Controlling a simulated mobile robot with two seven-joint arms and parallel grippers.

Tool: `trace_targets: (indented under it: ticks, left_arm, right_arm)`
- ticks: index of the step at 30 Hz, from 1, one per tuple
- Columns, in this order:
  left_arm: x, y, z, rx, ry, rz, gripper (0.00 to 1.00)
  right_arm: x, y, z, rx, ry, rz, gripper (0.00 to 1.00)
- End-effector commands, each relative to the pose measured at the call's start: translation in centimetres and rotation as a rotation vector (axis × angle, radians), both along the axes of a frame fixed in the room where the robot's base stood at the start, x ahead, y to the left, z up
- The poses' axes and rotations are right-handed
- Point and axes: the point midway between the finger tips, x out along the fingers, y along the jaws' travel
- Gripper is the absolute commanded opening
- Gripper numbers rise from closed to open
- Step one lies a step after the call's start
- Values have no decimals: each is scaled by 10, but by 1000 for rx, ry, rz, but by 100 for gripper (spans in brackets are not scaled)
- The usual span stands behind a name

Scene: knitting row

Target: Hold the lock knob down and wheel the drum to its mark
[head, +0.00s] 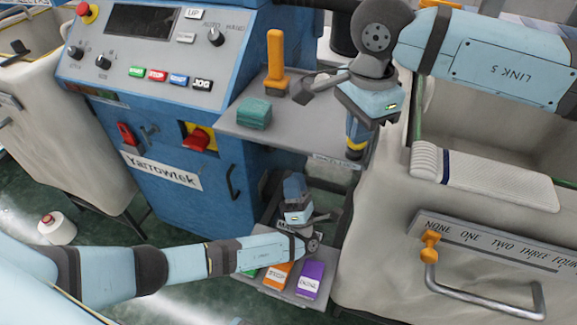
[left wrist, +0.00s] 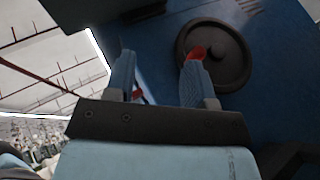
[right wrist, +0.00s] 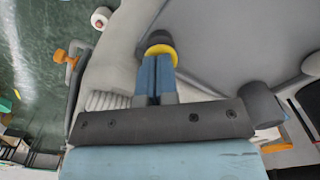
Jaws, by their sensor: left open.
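The lock knob, with a yellow collar and dark base, shows under the right fingertips in the head view (head: 355,154) and right wrist view (right wrist: 158,40). My right gripper (head: 357,138) points down with its fingers together, their tips at the yellow collar. The drum is probably the dark round wheel (left wrist: 228,60) on a blue panel in the left wrist view; the head view mostly hides it. My left gripper (head: 294,184) is open, low beside the blue machine. One finger overlaps the wheel near a red part (left wrist: 194,50); contact cannot be told. The drum's mark is not identifiable.
The grey shelf (head: 300,135) holds an orange handle-like piece (head: 276,60) and a green block (head: 254,113). A lower tray (head: 306,298) carries coloured blocks. A grey bin with a metal handle (head: 485,308) stands right. A white spool (head: 57,228) lies on the floor.

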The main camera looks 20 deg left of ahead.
Motion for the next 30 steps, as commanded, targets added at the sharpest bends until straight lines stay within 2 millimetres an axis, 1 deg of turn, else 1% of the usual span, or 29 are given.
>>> trace_targets:
  ticks: [1,6,16,19,23,30]
  left_arm:
    - [-5,-4,-2,-1,2,0,50]
    - [-13,-11,-1,0,0,0,50]
    - [-14,-12,-1,0,0,0,50]
    - [-14,-12,4,0,0,0,50]
    - [-14,-11,23,-2,-2,0,50]
    - [-15,-12,71,-2,-3,-1,50]
  right_arm:
    - [-2,0,-6,-5,7,3,0]
    - [-2,0,-6,-5,7,3,0]
    - [-2,0,-5,-5,7,3,0]
    - [-2,0,-5,-5,7,3,0]
    - [-2,0,-5,-5,7,3,0]
    - [-2,0,-5,-5,7,3,0]
